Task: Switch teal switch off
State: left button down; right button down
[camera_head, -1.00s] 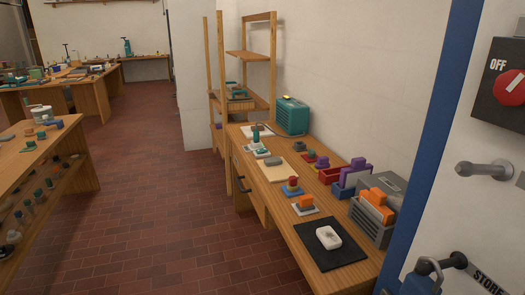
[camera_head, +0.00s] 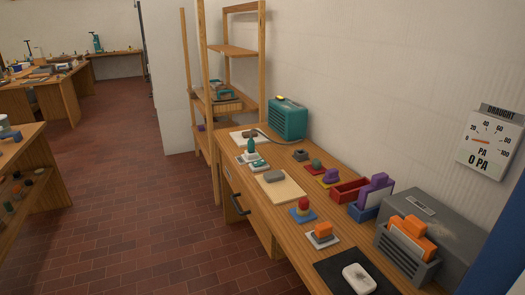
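A teal box (camera_head: 287,118) with slatted sides and a small yellow part on top stands at the back of the wooden bench (camera_head: 262,219), against the wall. A small upright teal piece (camera_head: 251,147) stands in front of it near the bench's left edge, beside a white plate with a teal part (camera_head: 258,164). I cannot tell which of these is the teal switch, or whether it is on or off. Neither of my grippers is in view.
A white draught gauge (camera_head: 490,142) hangs on the right wall. A grey box (camera_head: 447,230), red bin (camera_head: 347,190) and black mat (camera_head: 330,268) with a white block crowd the bench's near right. Wooden shelving (camera_head: 203,120) stands behind. The brick floor (camera_head: 130,215) at left is clear.

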aim_at(259, 163)
jog(key=i+j+z, duration=0.1)
jog(key=i+j, duration=0.3)
jog(key=i+j+z, duration=0.1)
jog(key=i+j, duration=0.3)
jog(key=i+j+z, duration=0.1)
jog(key=i+j, duration=0.4)
jog(key=i+j+z, duration=0.1)
jog(key=i+j, duration=0.35)
jog(key=i+j+z, duration=0.1)
jog(key=i+j, duration=0.3)
jog(key=j, duration=0.15)
jog(key=i+j+z, duration=0.15)
jog(key=i+j, duration=0.2)
jog(key=j, duration=0.2)
